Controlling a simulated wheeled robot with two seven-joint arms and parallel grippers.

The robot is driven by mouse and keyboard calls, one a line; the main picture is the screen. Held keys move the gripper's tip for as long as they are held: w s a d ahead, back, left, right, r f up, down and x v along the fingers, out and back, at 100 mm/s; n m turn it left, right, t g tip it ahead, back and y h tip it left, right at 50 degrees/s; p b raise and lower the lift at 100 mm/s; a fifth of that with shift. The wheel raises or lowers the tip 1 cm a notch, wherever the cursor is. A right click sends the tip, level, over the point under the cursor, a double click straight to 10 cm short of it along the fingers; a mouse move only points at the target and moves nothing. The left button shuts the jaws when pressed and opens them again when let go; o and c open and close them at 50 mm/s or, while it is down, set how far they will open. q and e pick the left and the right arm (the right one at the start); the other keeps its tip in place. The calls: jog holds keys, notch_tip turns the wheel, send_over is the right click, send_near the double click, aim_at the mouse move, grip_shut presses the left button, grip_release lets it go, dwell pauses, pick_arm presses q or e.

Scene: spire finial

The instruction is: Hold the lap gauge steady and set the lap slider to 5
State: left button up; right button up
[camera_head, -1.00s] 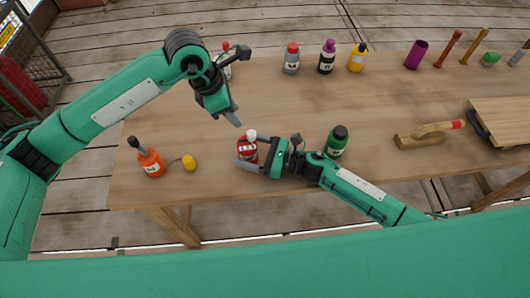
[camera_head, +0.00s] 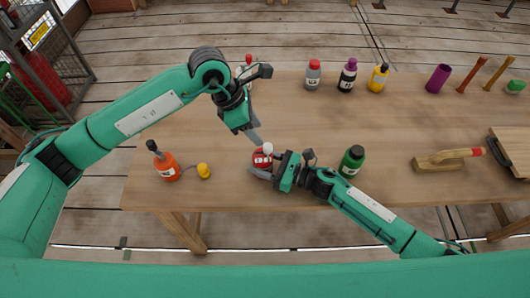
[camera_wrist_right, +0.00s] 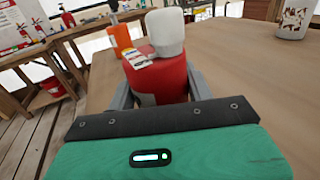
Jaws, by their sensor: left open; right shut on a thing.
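My right gripper (camera_head: 262,168) is shut on a red bottle-like thing (camera_head: 262,160) with a white top and a pale label, near the table's front edge. In the right wrist view, the red thing (camera_wrist_right: 170,82) sits between the two grey fingers (camera_wrist_right: 157,92). My left gripper (camera_head: 256,136) is open and empty, just above and behind the red thing in the head view, apart from it as far as I can tell. No lap gauge or slider with readable marks can be made out; I cannot tell whether the red thing is the gauge.
An orange bottle (camera_head: 166,172) and a small yellow thing (camera_head: 204,170) stand left of the red thing. A green bottle (camera_head: 352,160) stands right, close to my right arm. Several bottles line the back. A wooden block (camera_head: 440,162) lies farther right. The table's middle is clear.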

pick_arm(q)
notch_tip(320, 180, down, 2)
jog(key=s+d+m+g+h, duration=0.1)
jog(key=s+d+g+h, duration=0.1)
jog(key=s+h, duration=0.1)
jog(key=n+t+h, duration=0.4)
jog(key=t+h, duration=0.4)
jog(key=h, duration=0.1)
send_near(263, 149)
jog(key=x, duration=1.1)
jog(key=shift+d, duration=0.1)
grip_shut()
